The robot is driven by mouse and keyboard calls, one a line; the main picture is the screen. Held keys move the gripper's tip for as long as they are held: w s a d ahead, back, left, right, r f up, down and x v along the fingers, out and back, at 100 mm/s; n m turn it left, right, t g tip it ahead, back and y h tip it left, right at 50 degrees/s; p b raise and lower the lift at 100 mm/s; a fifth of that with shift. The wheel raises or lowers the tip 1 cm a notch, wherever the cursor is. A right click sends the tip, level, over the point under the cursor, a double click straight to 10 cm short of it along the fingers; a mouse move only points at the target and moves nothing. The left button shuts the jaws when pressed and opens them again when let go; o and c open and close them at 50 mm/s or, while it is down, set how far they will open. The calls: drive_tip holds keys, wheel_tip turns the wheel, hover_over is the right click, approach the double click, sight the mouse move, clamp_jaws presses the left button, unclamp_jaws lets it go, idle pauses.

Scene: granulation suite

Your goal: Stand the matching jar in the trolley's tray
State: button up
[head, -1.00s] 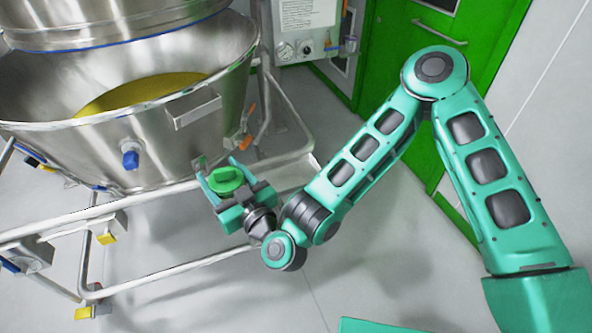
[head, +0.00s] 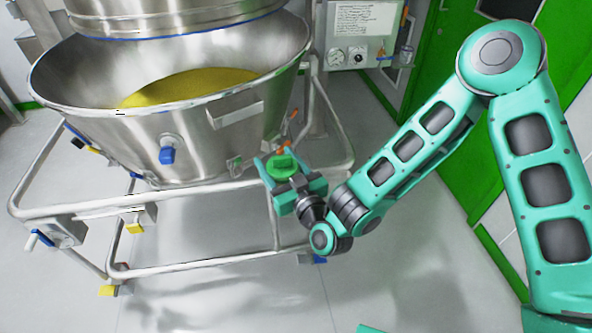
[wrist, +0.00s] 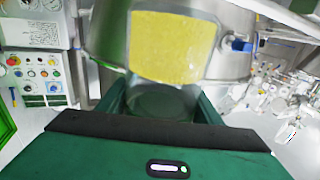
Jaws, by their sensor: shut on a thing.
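My gripper (head: 291,178) is shut on a jar with a round green lid (head: 283,165). The jar looks upright, in front of the lower right side of the big steel bowl. In the wrist view a clear, glassy body of the jar (wrist: 160,101) shows between the dark green fingers. I cannot make out the trolley's tray in either view.
The steel bowl (head: 205,135) holds yellow powder (head: 190,87) and stands on a tubular wheeled frame (head: 190,265) close to my gripper. A panel with gauges (head: 346,56) and a green door (head: 458,130) stand behind. Clear floor (head: 400,285) lies at lower right.

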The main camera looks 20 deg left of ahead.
drive_tip(key=shift+w+d+f, duration=0.4)
drive_tip(key=shift+w+f, duration=0.6)
drive_tip(key=shift+f, duration=0.3)
drive_tip(key=shift+w+d+f, duration=0.45)
drive_tip(key=shift+w+f, duration=0.6)
drive_tip(key=shift+f, duration=0.25)
drive_tip(key=shift+w+d+f, duration=0.4)
drive_tip(key=shift+w+f, duration=0.6)
drive_tip(key=shift+f, duration=0.3)
drive_tip(key=o, duration=1.3)
drive_tip(key=v, duration=1.2)
